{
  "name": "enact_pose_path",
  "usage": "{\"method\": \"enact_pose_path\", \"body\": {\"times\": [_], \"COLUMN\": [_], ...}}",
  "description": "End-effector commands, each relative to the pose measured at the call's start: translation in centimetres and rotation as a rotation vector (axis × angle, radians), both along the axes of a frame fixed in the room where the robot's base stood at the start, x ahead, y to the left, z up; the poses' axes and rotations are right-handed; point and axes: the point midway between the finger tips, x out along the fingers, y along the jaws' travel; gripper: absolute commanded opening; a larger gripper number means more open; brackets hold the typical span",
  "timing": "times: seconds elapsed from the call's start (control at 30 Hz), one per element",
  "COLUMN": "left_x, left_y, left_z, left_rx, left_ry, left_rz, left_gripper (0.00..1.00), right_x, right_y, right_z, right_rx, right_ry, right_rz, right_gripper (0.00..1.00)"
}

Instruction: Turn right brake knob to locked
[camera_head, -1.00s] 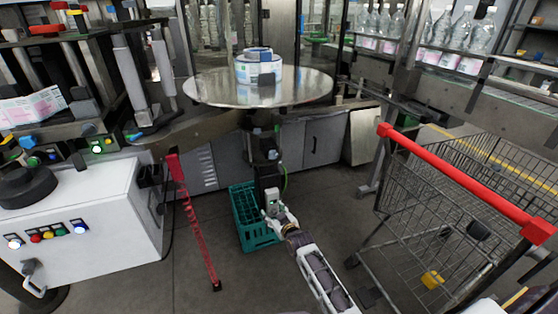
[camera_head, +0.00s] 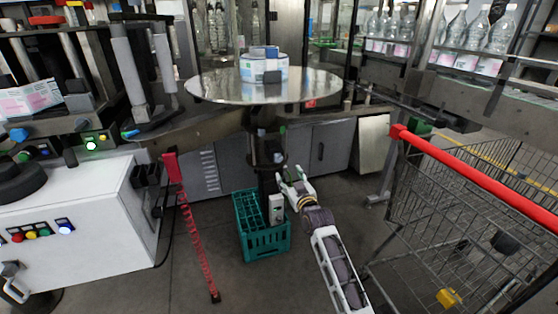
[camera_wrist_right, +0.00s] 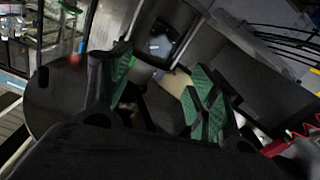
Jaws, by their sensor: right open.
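My right gripper (camera_head: 289,181) reaches up from the lower right in the head view, in front of the dark post under the round metal table. In the right wrist view its green-padded fingers (camera_wrist_right: 158,88) are spread apart with nothing clearly held between them. My left gripper is not in view.
A round metal table (camera_head: 215,88) carries a white-and-blue reel. A green crate (camera_head: 262,243) stands on the floor by the post. A shopping cart with a red handle (camera_head: 470,172) is at the right. A white control cabinet (camera_head: 95,225) and a red coiled cord (camera_head: 190,222) are at the left.

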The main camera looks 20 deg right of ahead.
Motion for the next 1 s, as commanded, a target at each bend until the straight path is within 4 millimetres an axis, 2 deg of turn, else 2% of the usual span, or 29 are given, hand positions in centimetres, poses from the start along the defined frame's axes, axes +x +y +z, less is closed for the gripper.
{"method": "enact_pose_path", "body": {"times": [0.37,1.0], "left_x": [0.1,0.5], "left_y": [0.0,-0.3], "left_z": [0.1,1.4], "left_rx": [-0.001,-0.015], "left_ry": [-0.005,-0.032], "left_rz": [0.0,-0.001], "left_gripper": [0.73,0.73], "right_x": [0.8,5.4], "right_y": [0.0,0.2], "right_z": [-0.1,-0.1], "right_rx": [0.001,0.001], "right_ry": [0.0,0.0], "right_rz": [0.0,0.0], "right_gripper": [0.61,0.61]}}
